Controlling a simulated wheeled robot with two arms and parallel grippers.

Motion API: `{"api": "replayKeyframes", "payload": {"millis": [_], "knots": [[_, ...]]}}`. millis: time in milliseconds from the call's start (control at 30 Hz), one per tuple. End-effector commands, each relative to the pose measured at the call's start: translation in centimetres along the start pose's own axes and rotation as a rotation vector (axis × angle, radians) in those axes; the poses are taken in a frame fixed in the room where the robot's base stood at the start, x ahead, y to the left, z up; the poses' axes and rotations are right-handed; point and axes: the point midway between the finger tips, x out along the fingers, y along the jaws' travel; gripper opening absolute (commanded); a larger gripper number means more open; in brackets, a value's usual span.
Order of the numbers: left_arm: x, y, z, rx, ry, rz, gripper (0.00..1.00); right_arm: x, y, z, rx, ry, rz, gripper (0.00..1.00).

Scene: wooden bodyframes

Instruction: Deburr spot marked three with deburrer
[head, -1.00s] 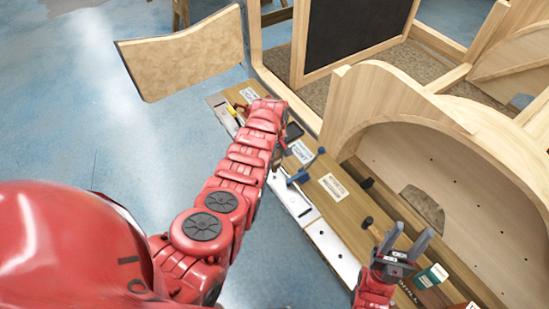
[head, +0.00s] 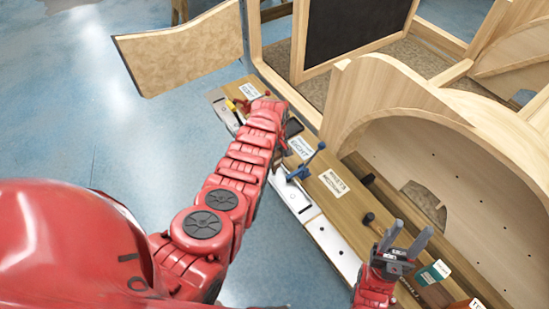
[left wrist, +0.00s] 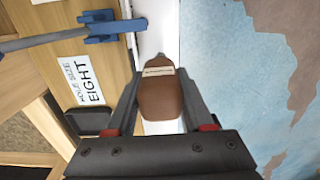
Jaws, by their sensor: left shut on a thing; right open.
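In the left wrist view a tool (left wrist: 160,97) with a brown handle and a small pale label points away from the camera. The label is too small to read. My left gripper (left wrist: 160,62) is shut on this handle, with one finger on each side. In the head view my left arm reaches over the bench and hides this gripper and the tool. My right gripper (head: 410,232) is open and empty above the near end of the bench, fingers upward. I cannot make out a spot marked three.
A blue clamp-like piece (head: 298,172) with a raised handle stands on the bench, and also shows in the left wrist view (left wrist: 100,27). A sign reading EIGHT (head: 301,148) lies beside it. A green-labelled box (head: 434,272) is beside my right gripper. Wooden frames (head: 400,95) rise behind.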

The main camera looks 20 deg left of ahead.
Motion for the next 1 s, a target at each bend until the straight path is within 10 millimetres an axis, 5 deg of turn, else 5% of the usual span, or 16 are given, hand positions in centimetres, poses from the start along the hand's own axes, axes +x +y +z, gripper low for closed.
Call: {"api": "replayKeyframes", "payload": {"millis": [1000], "knots": [[0.7, 0.03, -0.04, 0.0, 0.0, 0.001, 0.0, -0.68, -0.03, 0.11, 0.0, 0.0, 0.0, 0.5]]}}
